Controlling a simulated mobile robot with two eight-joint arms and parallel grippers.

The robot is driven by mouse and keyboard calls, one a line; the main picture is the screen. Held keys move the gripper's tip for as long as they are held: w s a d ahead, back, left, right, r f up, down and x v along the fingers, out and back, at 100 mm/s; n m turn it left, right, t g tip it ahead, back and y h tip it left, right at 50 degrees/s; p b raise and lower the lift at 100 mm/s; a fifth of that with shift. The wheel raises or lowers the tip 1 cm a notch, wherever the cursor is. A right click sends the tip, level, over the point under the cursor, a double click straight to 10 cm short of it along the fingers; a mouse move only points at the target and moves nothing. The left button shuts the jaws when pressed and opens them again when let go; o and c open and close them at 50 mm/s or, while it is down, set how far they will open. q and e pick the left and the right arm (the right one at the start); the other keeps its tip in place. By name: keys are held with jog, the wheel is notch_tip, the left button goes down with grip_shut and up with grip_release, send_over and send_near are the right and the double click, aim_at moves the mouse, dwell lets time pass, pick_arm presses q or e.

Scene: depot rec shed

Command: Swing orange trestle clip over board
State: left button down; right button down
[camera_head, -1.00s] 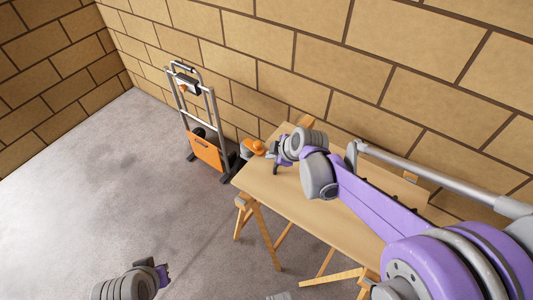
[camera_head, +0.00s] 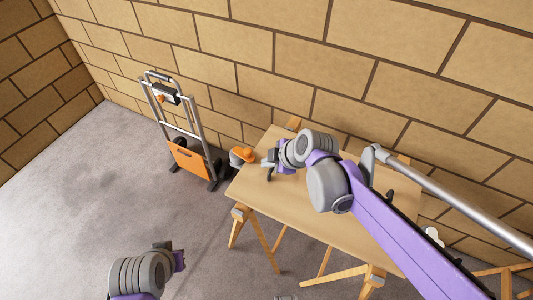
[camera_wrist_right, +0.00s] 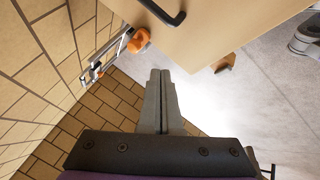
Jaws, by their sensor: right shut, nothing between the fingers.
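The pale wooden board (camera_head: 250,190) lies flat across wooden trestles (camera_head: 256,235). An orange piece (camera_head: 242,156), possibly the clip, shows just beyond the board's left end; in the right wrist view an orange piece (camera_wrist_right: 139,40) shows by the board's edge. A black handle-like bar (camera_wrist_right: 165,14) sits at the board's edge there. My right gripper (camera_head: 268,168) is over the board's left end, close to the orange piece but apart from it. Its fingers (camera_wrist_right: 160,76) are shut and empty. My left gripper (camera_head: 180,260) hangs low over the floor; its jaw opening is unclear.
A grey hand truck with an orange plate (camera_head: 190,160) stands left of the board, near the block wall (camera_head: 290,60). A small white object (camera_head: 433,236) shows behind my right arm. The concrete floor (camera_head: 120,210) at left is clear.

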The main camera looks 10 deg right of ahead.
jog(key=b, duration=0.1)
send_near(245, 159)
jog(key=s+f, duration=0.1)
jog(key=s+a+f, duration=0.1)
jog(key=f, duration=0.1)
jog(key=shift+s+a, duration=0.2)
jog(key=shift+w+f, duration=0.1)
jog(key=shift+w, duration=1.95)
jog(key=shift+w+d, duration=0.55)
jog(key=shift+w, duration=0.25)
jog(key=shift+d, duration=0.1)
